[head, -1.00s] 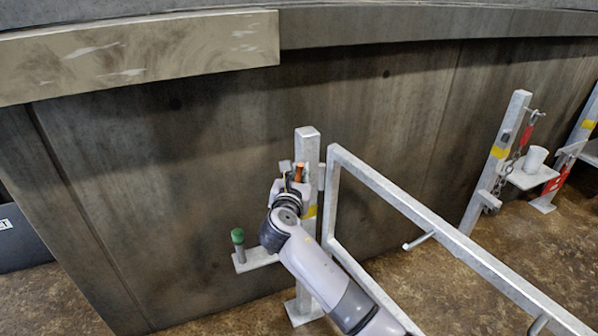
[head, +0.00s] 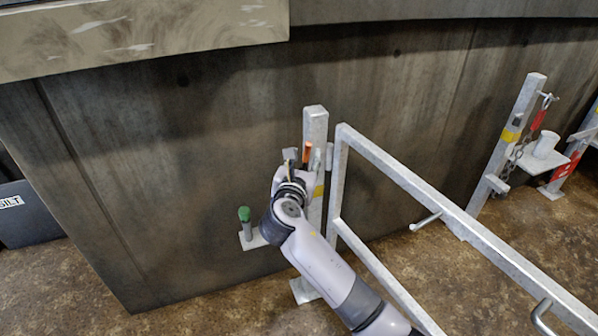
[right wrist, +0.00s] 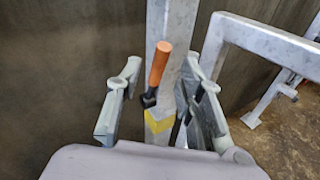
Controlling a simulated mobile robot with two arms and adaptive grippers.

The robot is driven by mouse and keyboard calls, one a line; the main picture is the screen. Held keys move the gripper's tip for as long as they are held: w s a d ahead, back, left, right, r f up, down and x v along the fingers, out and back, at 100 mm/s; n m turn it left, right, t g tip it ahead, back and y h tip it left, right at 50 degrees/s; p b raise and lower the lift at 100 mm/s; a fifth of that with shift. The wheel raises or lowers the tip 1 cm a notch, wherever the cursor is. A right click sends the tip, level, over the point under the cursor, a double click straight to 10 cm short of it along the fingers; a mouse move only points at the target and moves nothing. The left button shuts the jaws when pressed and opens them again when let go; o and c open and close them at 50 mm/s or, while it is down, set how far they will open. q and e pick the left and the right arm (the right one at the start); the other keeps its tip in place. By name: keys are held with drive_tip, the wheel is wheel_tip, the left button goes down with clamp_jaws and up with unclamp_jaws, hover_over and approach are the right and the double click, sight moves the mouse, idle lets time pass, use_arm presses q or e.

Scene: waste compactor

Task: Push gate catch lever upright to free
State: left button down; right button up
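The catch lever has an orange grip (head: 307,152) and a dark shank. It stands near upright, leaning a little, against the grey post (head: 316,128); it also shows in the right wrist view (right wrist: 160,64). My right gripper (head: 298,162) is at the lever. In the right wrist view its fingers (right wrist: 163,80) are spread, one on each side of the post and lever, with visible room at the left. Whether the right finger touches anything is unclear. The gate frame (head: 400,180) stands just right of the post. My left gripper is not in view.
A small shelf (head: 259,241) with a green-topped peg (head: 245,217) sits left of the post. A second post (head: 512,140) with a chain and a white cup (head: 546,145) stands at the right. A dark wall (head: 180,180) rises close behind.

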drive_tip(key=v, duration=0.8)
drive_tip(key=shift+s, duration=0.15)
drive_tip(key=shift+c, duration=0.5)
